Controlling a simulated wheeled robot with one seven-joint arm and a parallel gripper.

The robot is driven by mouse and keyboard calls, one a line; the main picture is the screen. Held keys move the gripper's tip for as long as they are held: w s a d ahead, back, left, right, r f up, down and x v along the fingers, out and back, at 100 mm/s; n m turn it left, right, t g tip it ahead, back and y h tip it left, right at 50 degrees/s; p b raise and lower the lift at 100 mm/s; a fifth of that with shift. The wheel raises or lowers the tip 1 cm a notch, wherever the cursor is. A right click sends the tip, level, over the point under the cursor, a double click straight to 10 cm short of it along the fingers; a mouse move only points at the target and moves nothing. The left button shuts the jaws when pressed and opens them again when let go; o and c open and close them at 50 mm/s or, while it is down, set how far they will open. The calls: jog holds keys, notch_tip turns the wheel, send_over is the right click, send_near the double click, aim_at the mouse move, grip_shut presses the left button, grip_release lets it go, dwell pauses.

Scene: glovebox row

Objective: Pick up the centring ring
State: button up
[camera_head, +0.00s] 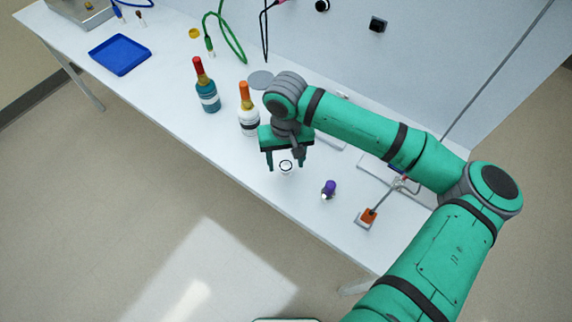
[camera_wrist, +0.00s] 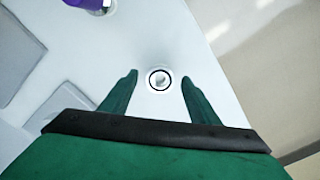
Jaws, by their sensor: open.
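The centring ring (camera_head: 286,166) is a small pale ring with a dark inner band, on the white table near its front edge. In the wrist view the ring (camera_wrist: 160,79) lies between and slightly beyond my two green fingertips. My gripper (camera_head: 286,166) is open and points down at the ring from above; it also shows in the wrist view (camera_wrist: 160,76). Neither finger is seen touching the ring. The exact height of the fingertips over the table is hard to tell.
A purple-capped item (camera_head: 329,188) and an orange plug-like piece (camera_head: 368,216) stand to the right. An orange-topped bottle (camera_head: 248,112) and a red-topped teal bottle (camera_head: 206,86) stand to the left. A blue tray (camera_head: 120,55) lies farther left. The table's front edge is close.

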aim_at(286, 166)
jog(key=c, duration=1.2)
jog(key=shift+r, duration=0.2)
jog(key=shift+w+r, duration=0.1)
jog(key=shift+r, duration=0.15)
notch_tip(286, 166, up, 2)
jog(key=shift+r, duration=0.1)
jog(key=s+a+r, duration=0.8)
jog(key=s+r, duration=0.2)
jog(key=s, duration=0.1)
jog(key=shift+s+a, duration=0.2)
jog(key=shift+s, duration=0.05)
jog(key=shift+a, duration=0.15)
